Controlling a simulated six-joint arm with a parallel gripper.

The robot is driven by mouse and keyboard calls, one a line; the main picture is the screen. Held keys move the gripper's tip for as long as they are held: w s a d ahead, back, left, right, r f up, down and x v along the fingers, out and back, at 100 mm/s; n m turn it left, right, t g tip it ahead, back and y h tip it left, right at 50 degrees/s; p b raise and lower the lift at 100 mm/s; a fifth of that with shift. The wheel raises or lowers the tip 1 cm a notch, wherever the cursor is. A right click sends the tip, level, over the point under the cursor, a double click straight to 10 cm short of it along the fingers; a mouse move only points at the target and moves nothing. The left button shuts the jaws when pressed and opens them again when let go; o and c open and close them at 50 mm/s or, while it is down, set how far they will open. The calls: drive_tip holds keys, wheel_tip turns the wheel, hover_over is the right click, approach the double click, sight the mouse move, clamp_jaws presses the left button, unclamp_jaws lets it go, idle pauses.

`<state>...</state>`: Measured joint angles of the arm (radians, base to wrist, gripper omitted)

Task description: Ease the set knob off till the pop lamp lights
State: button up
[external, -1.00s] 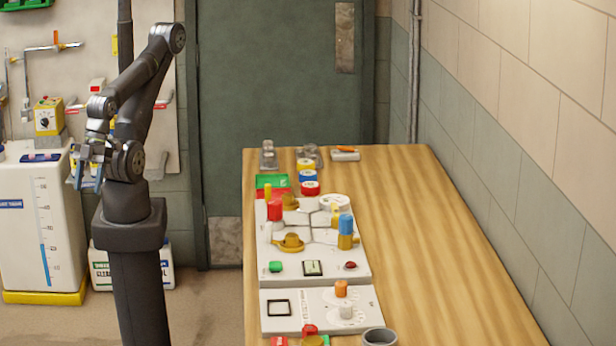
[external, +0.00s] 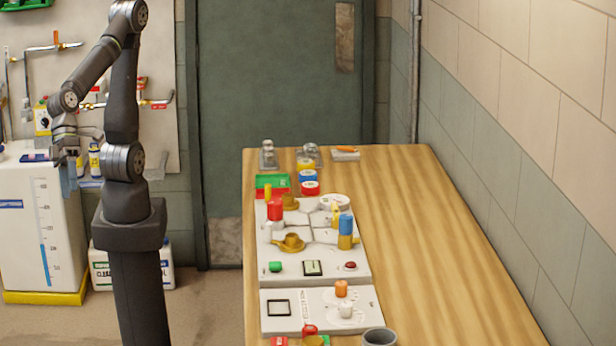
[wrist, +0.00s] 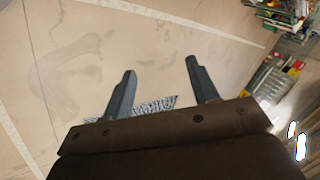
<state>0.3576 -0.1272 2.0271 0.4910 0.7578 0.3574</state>
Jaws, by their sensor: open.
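My gripper (external: 70,178) is open and empty on the left of the external view, in front of the white tank. Its two fingers stand apart in the wrist view (wrist: 160,68), with only pale floor or wall between them. I cannot tell for sure which part is the set knob or the pop lamp. On the near bench panel (external: 288,326) stand an orange knob (external: 341,288) and a white knob (external: 346,310). On the panel behind it are a small dark red button or lamp (external: 350,266) and a green one (external: 275,266). My gripper is far from these.
The white tank (external: 20,230) carries a yellow box (external: 42,121), partly hidden by my arm. The wooden bench (external: 440,250) is clear on its right side. Red and blue-topped valve parts (external: 346,223) rise from the panel. A grey cup (external: 380,337) stands at the near edge.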

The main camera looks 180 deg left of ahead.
drive_tip(key=w+a+r+n+g+y, duration=0.1)
drive_tip(key=w+a+n, duration=0.2)
drive_tip(key=a, duration=0.3)
drive_tip(key=w+a+r+n+y, duration=0.1)
drive_tip(key=w+a+n, duration=0.3)
drive_tip(key=a, duration=0.3)
wheel_tip(320, 180, up, 2)
drive_tip(key=n+g, duration=0.5)
drive_tip(key=n, duration=1.4)
hover_over(345, 217)
drive_tip(key=s+d, duration=0.2)
drive_tip(key=d, duration=0.4)
drive_tip(key=shift+y, duration=0.4)
drive_tip(key=x, duration=1.7)
drive_tip(key=shift+w+f, duration=0.15)
drive_tip(key=shift+w, duration=0.05)
